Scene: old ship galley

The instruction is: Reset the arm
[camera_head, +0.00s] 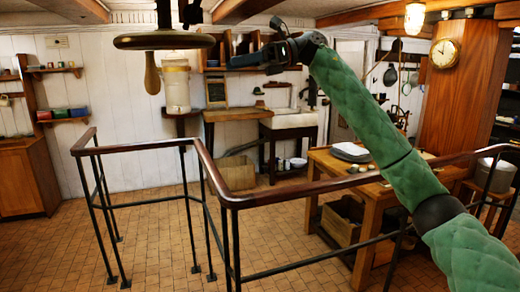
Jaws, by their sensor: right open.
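My right arm, in a green quilted cover, comes in from the lower right and reaches up to the top middle of the head view. My right gripper (244,60) is at its end, raised high and pointing left. It is open, and I see nothing between its fingers. My left gripper does not show.
A wooden handrail (300,188) on dark posts stands in front of me. Behind it are a wooden table (382,195) at right, a white sink (290,119) and a wooden crate (236,174). A clock (445,53) hangs on a wooden pillar. The tiled floor (150,235) at left is clear.

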